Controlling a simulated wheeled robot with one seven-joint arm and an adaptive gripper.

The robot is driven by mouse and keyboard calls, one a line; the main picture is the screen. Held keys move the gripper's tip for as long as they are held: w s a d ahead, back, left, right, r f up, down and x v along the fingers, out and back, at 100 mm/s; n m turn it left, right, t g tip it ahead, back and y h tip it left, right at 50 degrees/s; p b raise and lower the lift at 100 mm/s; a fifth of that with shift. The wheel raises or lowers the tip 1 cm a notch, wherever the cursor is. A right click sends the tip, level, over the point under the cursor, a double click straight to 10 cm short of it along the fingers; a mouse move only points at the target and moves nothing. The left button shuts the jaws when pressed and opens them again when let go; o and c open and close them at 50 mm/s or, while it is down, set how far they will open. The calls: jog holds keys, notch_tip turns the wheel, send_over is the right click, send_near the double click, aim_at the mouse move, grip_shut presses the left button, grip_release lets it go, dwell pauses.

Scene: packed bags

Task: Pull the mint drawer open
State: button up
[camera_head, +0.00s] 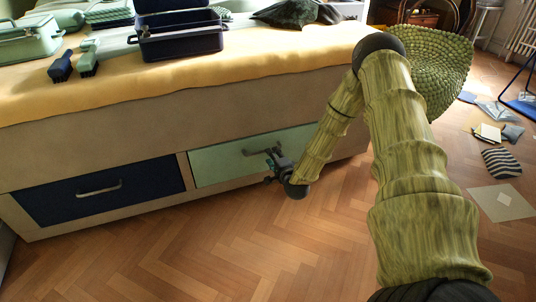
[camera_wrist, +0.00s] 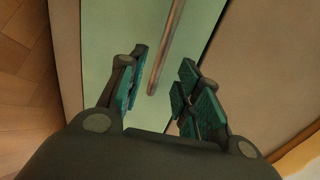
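The mint drawer (camera_head: 223,166) is in the bed base, right of the dark navy drawer, and its front looks flush with the base. Its bar handle (camera_head: 262,149) runs along the upper part of the front. My gripper (camera_head: 274,161) is in front of the mint drawer at the handle's right part. In the wrist view my gripper (camera_wrist: 160,92) is open, with a teal-padded finger on each side of the handle's line. The handle (camera_wrist: 165,48) ends between the fingertips, and no finger visibly touches it. The mint drawer front (camera_wrist: 110,35) fills the middle of that view.
The navy drawer (camera_head: 97,191) with its own handle is at left. On the yellow-covered bed lie a navy case (camera_head: 178,45), a mint case (camera_head: 25,40) and two brushes. Wooden floor (camera_head: 190,250) before the drawers is clear. Papers and a striped item (camera_head: 502,162) lie at right.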

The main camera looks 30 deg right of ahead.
jog(key=b+x, duration=0.2)
jog(key=x, duration=0.4)
jog(key=shift+w+f, duration=0.1)
jog(key=shift+w, duration=0.1)
grip_shut()
